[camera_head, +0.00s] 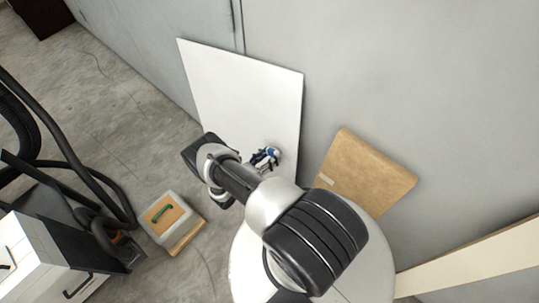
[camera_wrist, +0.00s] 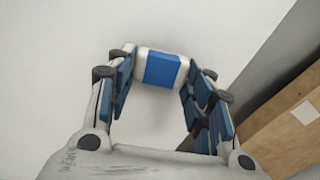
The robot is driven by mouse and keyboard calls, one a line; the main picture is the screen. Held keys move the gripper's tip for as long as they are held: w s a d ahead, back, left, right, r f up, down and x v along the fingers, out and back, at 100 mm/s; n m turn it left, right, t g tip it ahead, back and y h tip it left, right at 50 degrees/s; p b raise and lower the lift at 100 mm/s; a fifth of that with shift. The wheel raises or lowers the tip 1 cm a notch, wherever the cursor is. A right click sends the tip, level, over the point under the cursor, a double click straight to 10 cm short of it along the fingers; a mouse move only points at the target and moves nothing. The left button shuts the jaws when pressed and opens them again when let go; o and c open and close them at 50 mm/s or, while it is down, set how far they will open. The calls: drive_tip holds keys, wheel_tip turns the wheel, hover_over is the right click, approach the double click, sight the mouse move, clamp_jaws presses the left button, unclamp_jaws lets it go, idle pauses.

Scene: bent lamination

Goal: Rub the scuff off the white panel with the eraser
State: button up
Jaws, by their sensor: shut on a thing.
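The white panel (camera_head: 240,90) leans against the grey wall in the head view and fills most of the wrist view (camera_wrist: 60,60). My gripper (camera_head: 266,158) is in front of the panel's lower right part. In the wrist view my gripper (camera_wrist: 160,78) is shut on the eraser (camera_wrist: 162,69), a white block with a blue band, held between the fingertips. A soft shadow lies on the panel by the eraser. I cannot tell whether the eraser touches the panel. No scuff can be made out in either view; the arm and eraser hide part of the panel.
A brown cardboard piece (camera_head: 365,175) leans on the wall right of the panel and shows in the wrist view (camera_wrist: 285,130).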

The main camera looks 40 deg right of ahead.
drive_tip(key=shift+a+r, duration=0.25)
drive_tip(key=shift+a, duration=1.05)
drive_tip(key=shift+a+r, duration=0.2)
drive_tip(key=shift+a, duration=1.1)
drive_tip(key=shift+s+a+r+b, duration=0.15)
drive_tip(key=shift+a+b, duration=0.15)
drive_tip(key=shift+a, duration=0.45)
drive_tip(key=shift+s+a+r+b, duration=0.1)
drive_tip(key=shift+a+b, duration=0.15)
drive_tip(key=shift+a, duration=0.45)
drive_tip(key=shift+w, duration=0.1)
